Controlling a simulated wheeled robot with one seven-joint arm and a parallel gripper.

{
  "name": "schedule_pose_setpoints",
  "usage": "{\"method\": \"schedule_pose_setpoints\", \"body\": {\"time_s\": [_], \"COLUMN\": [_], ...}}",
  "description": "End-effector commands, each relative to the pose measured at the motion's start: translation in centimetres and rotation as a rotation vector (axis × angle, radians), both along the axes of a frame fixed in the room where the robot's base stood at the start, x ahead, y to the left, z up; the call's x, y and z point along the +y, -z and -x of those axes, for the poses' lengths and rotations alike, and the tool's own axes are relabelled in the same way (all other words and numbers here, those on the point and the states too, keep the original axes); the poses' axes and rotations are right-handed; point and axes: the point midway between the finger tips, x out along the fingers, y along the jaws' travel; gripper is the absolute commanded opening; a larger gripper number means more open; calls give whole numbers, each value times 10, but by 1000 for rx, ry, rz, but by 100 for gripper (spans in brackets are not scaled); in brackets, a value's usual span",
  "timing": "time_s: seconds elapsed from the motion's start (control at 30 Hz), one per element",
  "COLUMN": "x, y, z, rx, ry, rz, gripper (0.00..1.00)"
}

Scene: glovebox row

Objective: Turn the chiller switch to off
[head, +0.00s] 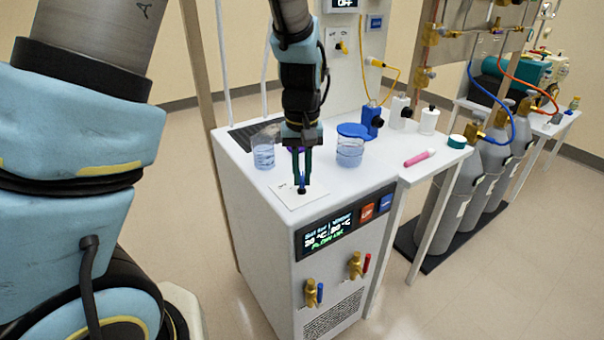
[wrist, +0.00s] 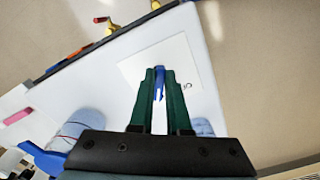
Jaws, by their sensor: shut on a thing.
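A blue switch handle (wrist: 159,76) stands on the plate, with a dark foot visible in the head view (head: 301,190). My gripper (head: 302,178) points down over the plate. Its green fingers (wrist: 160,84) are shut on the blue handle, one on each side. The fingers hide part of the handle, and the printed plate marks are too small to read.
A beaker of blue liquid (head: 263,152) stands left of my gripper, and another beaker (head: 350,150) stands to its right. A blue bottle (head: 372,122), white bottles (head: 400,112) and a pink marker (head: 418,158) stand or lie farther right. Grey gas cylinders (head: 460,180) stand beyond.

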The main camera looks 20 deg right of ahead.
Motion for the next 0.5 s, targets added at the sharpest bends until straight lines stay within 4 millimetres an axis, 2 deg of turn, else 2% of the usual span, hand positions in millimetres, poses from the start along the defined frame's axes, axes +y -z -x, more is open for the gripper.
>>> {"method": "schedule_pose_setpoints", "body": {"time_s": [0.5], "x": [0], "y": [-1], "z": [0], "rx": [1], "ry": [-31], "rz": [-1], "gripper": [0]}}
